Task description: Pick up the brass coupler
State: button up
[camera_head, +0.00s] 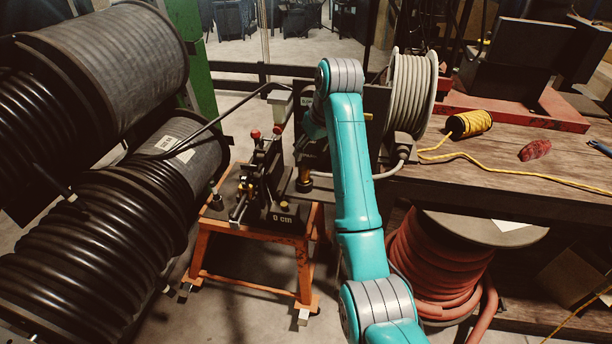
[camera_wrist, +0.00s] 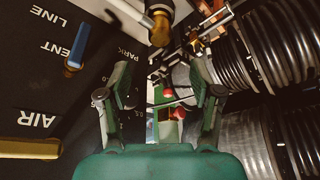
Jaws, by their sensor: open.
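The brass coupler (camera_wrist: 160,27) shows at the top middle of the wrist view, at the end of a pale hose (camera_wrist: 130,14). In the head view, a small brass piece (camera_head: 304,183), seemingly the same coupler, sits just left of my arm beside the crimper (camera_head: 262,190). My gripper (camera_wrist: 165,92) is open and empty in the wrist view, its two green fingers apart. The coupler lies beyond the fingertips, not between them. In the head view my gripper is mostly hidden behind my teal arm.
A dark panel with a blue lever (camera_wrist: 82,47) and a yellow handle (camera_wrist: 30,148) is close on the left in the wrist view. Large black hose reels (camera_head: 110,225) stand left.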

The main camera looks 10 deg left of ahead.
aim_at(305, 168)
jog(key=x, duration=0.9)
jog(key=shift+d+f, duration=0.1)
jog(key=shift+f, duration=0.3)
jog(key=shift+s, duration=0.1)
grip_shut()
